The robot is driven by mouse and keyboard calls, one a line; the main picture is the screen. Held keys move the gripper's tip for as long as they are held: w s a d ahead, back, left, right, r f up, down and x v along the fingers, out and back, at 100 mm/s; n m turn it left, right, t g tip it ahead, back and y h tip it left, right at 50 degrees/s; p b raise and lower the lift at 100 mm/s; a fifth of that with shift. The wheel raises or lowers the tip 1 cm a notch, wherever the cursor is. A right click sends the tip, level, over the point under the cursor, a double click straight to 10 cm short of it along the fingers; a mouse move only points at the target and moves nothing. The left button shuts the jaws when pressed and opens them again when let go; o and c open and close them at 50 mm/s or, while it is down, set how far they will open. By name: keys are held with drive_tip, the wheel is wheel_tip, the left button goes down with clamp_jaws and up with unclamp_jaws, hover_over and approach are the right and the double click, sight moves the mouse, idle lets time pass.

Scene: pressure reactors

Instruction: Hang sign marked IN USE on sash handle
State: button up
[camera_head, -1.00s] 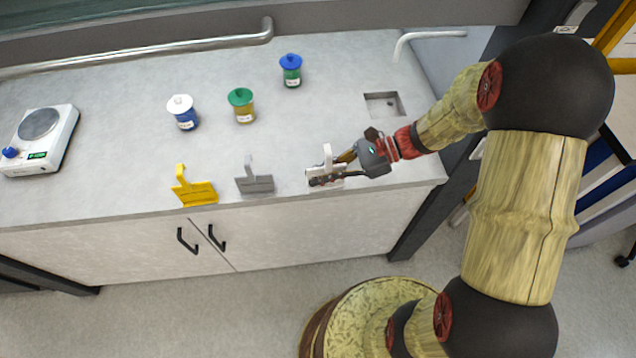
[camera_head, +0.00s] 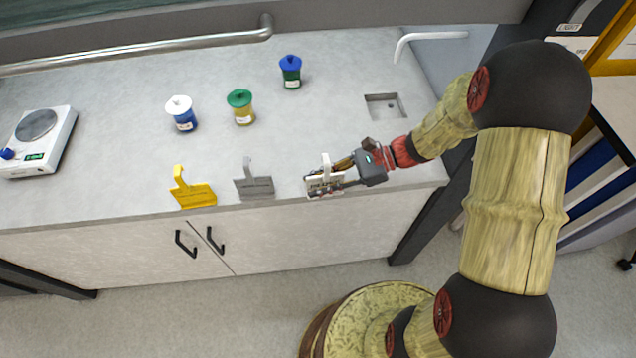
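A white sign (camera_head: 325,182) with a hooked top is at the counter's front edge, right of the other signs. Its dark lettering is too small to read. My gripper (camera_head: 332,182) reaches it from the right, with one finger behind the plate and one along its front lower part. I cannot tell whether the fingers press on it. A grey sign (camera_head: 256,186) and a yellow sign (camera_head: 194,194), both hooked, stand to the left; their markings are unreadable. The sash handle appears to be the long silver bar (camera_head: 150,52) across the back left, with nothing hanging on it.
A white-lidded jar (camera_head: 183,115), a green-lidded jar (camera_head: 241,107) and a blue-lidded jar (camera_head: 290,72) stand mid-counter. A scale (camera_head: 40,140) is at the left. A small sink (camera_head: 384,106) and a tap (camera_head: 428,36) are at the right.

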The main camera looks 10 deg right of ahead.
sight(342, 174)
drive_tip(key=shift+o, duration=0.2)
drive_tip(key=shift+f+b, duration=0.15)
drive_tip(key=shift+b, duration=0.55)
drive_tip(key=p+v, duration=0.2)
drive_tip(key=v, duration=0.1)
drive_tip(key=p+v, duration=0.1)
drive_tip(key=v, duration=0.3)
drive_tip(key=shift+a+r+p, duration=0.15)
drive_tip(key=shift+r+p, duration=0.2)
drive_tip(key=shift+p, duration=0.05)
drive_tip(key=shift+d+r, duration=0.15)
drive_tip(key=shift+d, duration=0.35)
